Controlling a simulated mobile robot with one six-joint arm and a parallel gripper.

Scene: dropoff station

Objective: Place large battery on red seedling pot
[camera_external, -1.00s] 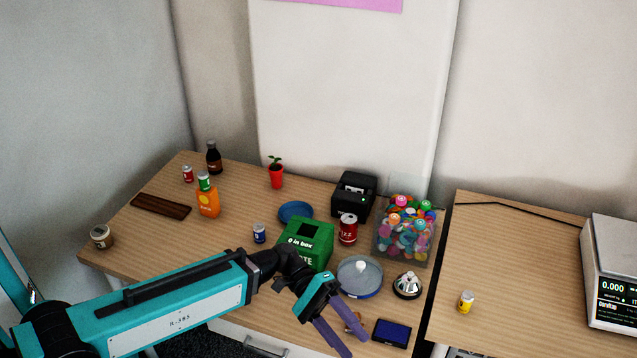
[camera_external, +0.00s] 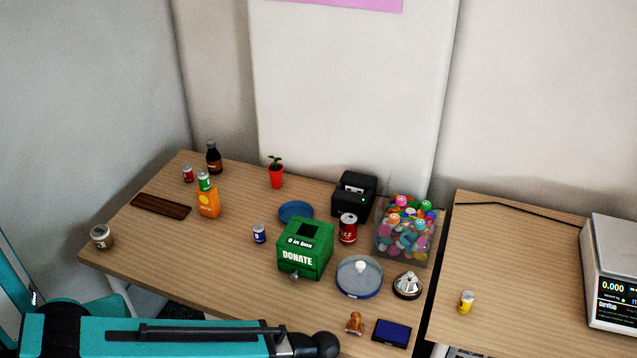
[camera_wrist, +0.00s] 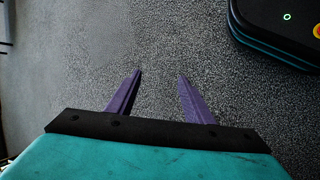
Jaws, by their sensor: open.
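The red seedling pot (camera_external: 276,180) stands upright near the back edge of the desk, with a small green plant in it. Several small battery-like cylinders are in the external view: a blue one (camera_external: 259,234) left of the donation box, a red one (camera_external: 188,174) at the back left, a green one (camera_external: 204,181) by the orange bottle, and a yellow one (camera_external: 466,302) on the right-hand table. I cannot tell which is the large battery. My gripper (camera_wrist: 161,75) is open and empty over grey floor in the wrist view. It is outside the external view.
A green donation box (camera_external: 304,262), blue dish (camera_external: 296,212), red can (camera_external: 348,228), clear bin of colourful items (camera_external: 405,245), round lidded dish (camera_external: 359,278) and bell (camera_external: 407,285) crowd the desk's right half. An orange bottle (camera_external: 208,204) stands left.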

